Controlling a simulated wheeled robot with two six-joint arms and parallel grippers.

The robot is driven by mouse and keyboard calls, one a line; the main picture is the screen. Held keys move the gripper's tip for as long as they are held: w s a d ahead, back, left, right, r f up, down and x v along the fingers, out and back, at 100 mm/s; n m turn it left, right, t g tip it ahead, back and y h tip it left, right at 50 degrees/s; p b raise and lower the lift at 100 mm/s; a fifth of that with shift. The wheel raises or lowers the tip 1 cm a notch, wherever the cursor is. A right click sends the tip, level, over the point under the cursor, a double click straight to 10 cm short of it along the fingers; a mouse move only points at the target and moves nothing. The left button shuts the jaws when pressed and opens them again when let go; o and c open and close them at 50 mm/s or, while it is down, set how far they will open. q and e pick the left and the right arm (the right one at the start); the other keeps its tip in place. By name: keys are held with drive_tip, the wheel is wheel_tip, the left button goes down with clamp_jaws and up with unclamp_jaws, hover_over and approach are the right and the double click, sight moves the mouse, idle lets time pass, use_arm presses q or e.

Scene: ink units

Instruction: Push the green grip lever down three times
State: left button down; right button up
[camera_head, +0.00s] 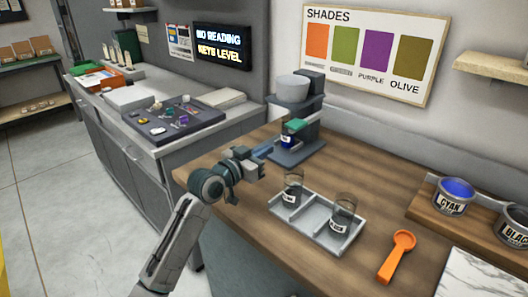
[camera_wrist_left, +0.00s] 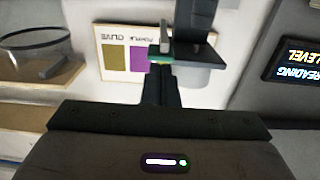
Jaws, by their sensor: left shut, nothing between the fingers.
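The green grip lever (camera_head: 296,125) is on the front of a grey dispensing machine (camera_head: 310,92) at the back of the wooden counter. In the left wrist view, the shut fingers (camera_wrist_left: 160,85) point toward the green lever (camera_wrist_left: 161,54), whose green edge shows just beyond the tips. Whether they touch cannot be told. My right gripper is not in view.
A grey tray (camera_head: 312,222) with two clear labelled jars stands in front of the machine. An orange scoop (camera_head: 398,255) and paint cans (camera_head: 453,196) are on the right. A dark sorting tray (camera_head: 172,131) lies on the left bench. The counter between is bare.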

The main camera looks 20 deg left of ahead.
sight(292, 125)
use_arm(q)
drive_tip(key=shift+r, duration=0.1)
